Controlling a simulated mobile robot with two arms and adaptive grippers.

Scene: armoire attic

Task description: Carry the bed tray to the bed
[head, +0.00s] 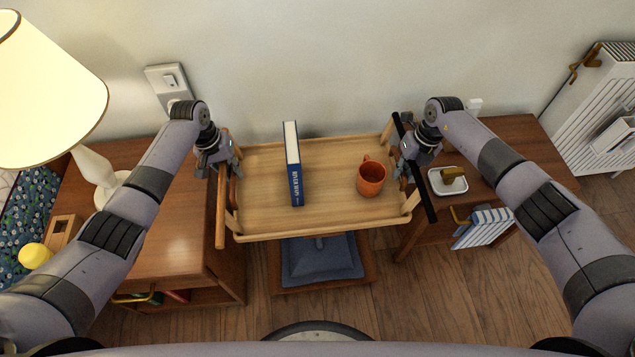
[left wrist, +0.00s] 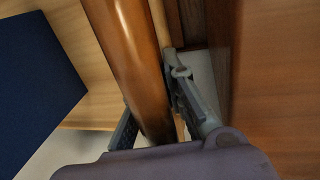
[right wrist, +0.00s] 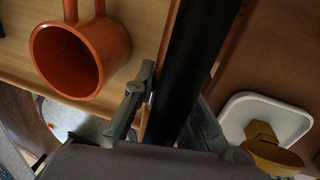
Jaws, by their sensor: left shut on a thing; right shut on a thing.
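The bed tray (head: 330,214) is a light wooden tray with raised rims, in the middle of the head view. It has a brown bar handle (head: 221,215) on the left and a black bar handle (head: 421,190) on the right. A blue book (head: 294,175) stands upright on it, and an orange mug (head: 371,178) stands to the right. My left gripper (head: 220,165) is shut on the brown handle, which crosses between its fingers in the left wrist view (left wrist: 140,60). My right gripper (head: 407,165) is shut on the black handle, also in the right wrist view (right wrist: 190,70). No bed can be made out for certain.
A wooden cabinet (head: 180,235) with a lamp (head: 50,90) stands left. A wooden cabinet (head: 525,140) with a white dish (head: 436,181) stands right, striped cloth (head: 485,228) at its front. A blue cushion (head: 320,260) lies below the tray. The wall is behind; wooden floor is in front.

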